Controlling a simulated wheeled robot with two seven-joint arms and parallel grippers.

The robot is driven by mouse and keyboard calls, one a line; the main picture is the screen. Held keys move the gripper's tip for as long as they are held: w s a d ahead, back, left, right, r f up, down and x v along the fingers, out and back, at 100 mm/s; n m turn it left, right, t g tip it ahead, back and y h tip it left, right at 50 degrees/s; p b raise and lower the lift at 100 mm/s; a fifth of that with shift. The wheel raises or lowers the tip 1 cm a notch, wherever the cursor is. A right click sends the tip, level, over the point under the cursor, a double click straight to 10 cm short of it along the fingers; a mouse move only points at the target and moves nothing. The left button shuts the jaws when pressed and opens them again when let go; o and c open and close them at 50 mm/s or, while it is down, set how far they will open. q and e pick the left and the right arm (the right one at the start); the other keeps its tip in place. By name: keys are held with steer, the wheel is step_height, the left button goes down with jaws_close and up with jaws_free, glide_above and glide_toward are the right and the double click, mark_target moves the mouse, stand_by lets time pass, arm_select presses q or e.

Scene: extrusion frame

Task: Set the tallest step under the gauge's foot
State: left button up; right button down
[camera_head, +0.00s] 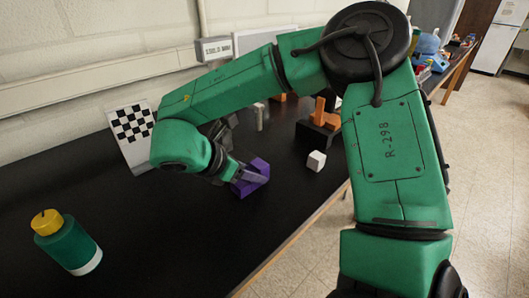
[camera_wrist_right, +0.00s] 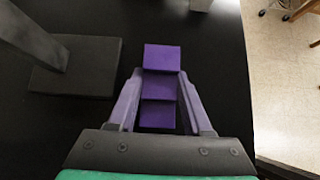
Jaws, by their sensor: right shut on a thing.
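A purple stepped block (camera_head: 254,178) sits on the black table in the head view. In the right wrist view the block (camera_wrist_right: 162,58) shows several flat steps, and the far one looks tallest. My right gripper (camera_wrist_right: 160,76) is shut on the block, one finger on each side; it also shows in the head view (camera_head: 246,175). A dark grey base with a post, likely the gauge stand (camera_wrist_right: 75,75), stands left of the block in the wrist view. The gauge's foot cannot be made out. My left gripper is not in view.
A white cube (camera_head: 316,160) and an orange piece on a black block (camera_head: 318,136) stand to the right. A green bottle with a yellow cap (camera_head: 68,246) is at the front left. A checkerboard (camera_head: 132,130) leans at the back. The front middle of the table is clear.

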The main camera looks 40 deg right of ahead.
steer(key=shift+w+d+f, duration=0.1)
steer(key=shift+w+f, duration=0.05)
steer(key=shift+f, duration=0.2)
steer(key=shift+w+d+f, duration=0.1)
steer(key=shift+d+f, duration=0.05)
steer(key=shift+d, duration=0.1)
steer(key=c, duration=0.6)
jaws_free()
steer(key=shift+a, duration=0.1)
steer(key=shift+o, duration=1.4)
steer(key=shift+s+a+r, duration=0.2)
steer(key=shift+s+a, duration=0.05)
steer(key=shift+w+d, duration=0.1)
